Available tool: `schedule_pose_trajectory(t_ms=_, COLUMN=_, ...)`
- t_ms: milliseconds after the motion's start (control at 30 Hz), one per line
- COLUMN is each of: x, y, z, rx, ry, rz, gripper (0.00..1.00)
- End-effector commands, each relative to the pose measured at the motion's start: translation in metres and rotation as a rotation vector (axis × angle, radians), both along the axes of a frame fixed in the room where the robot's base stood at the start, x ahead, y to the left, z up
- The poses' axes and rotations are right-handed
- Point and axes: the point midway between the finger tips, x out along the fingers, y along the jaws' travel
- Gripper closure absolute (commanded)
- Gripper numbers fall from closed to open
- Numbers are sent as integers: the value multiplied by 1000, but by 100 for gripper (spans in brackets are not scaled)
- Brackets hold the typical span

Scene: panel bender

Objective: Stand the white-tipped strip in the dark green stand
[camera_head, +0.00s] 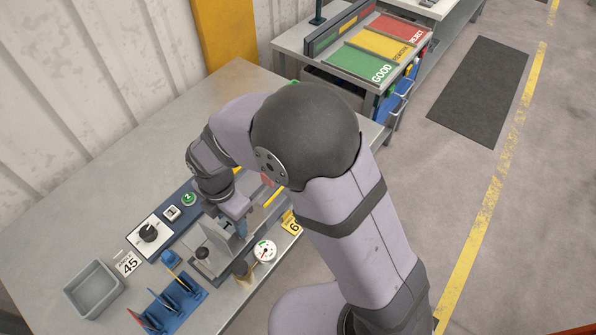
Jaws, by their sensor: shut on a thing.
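My gripper (238,218) points down over the small grey bender (208,262) on the bench. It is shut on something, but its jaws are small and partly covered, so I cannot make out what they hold. I cannot pick out a white tip on any strip. No dark green stand shows clearly; a small bit of green (293,83) peeks out behind my arm, and I cannot tell what it belongs to. My arm hides the middle and right part of the bench.
A blue rack (178,303) with upright plates, a grey bin (95,290), a control panel with a black knob (148,233) and a dial gauge (265,251) surround the bender. A yellow bar (276,194) lies beside my arm. The bench's back left is clear.

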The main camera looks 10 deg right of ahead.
Motion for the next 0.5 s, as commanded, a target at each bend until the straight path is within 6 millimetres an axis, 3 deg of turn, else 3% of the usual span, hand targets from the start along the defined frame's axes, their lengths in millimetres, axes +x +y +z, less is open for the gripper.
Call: schedule_pose_trajectory(t_ms=500, x=0, y=0, z=15, rx=0, ry=0, rz=0, gripper=76)
